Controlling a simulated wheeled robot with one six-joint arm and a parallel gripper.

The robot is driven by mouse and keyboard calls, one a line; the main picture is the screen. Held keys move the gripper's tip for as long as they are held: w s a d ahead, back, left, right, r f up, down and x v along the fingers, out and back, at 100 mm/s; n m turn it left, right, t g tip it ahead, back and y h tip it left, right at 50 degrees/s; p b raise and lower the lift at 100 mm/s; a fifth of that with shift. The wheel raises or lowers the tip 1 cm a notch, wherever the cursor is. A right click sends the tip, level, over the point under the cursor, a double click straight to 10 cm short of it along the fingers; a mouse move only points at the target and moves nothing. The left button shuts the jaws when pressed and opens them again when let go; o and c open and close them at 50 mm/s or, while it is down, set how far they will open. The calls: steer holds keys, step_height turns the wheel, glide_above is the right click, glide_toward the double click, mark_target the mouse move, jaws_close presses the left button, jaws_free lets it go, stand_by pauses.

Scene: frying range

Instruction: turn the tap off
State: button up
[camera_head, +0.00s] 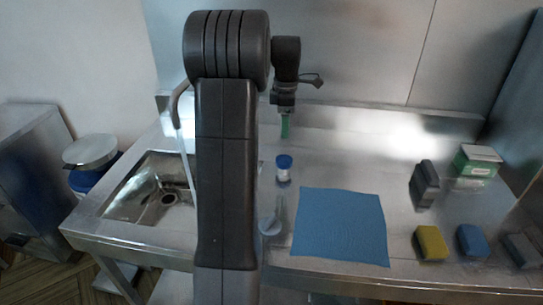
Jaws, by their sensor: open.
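The tap (178,100) has a curved metal spout over the left part of the steel counter. A thin pale stream of water (187,160) falls from it into the sink (122,206). The tap's base and handle do not show; my arm covers the area to the right of the spout. My gripper (284,128) points down to the right of my arm, with green at its tips. It is open, well to the right of the spout and apart from it. I see nothing held in it.
A blue-capped container (284,168) stands below my gripper in the picture. A blue cloth (340,228) lies on the counter. Yellow (430,243), blue (472,241) and grey (522,250) blocks, a dark block (424,185) and a green-and-white box (476,161) stand at right.

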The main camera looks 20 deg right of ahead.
mark_target(284, 160)
step_height(284, 160, down, 13)
steer(key=shift+f+p, duration=0.15)
steer(key=shift+p, duration=0.35)
steer(key=shift+s, duration=0.1)
steer(key=c, duration=1)
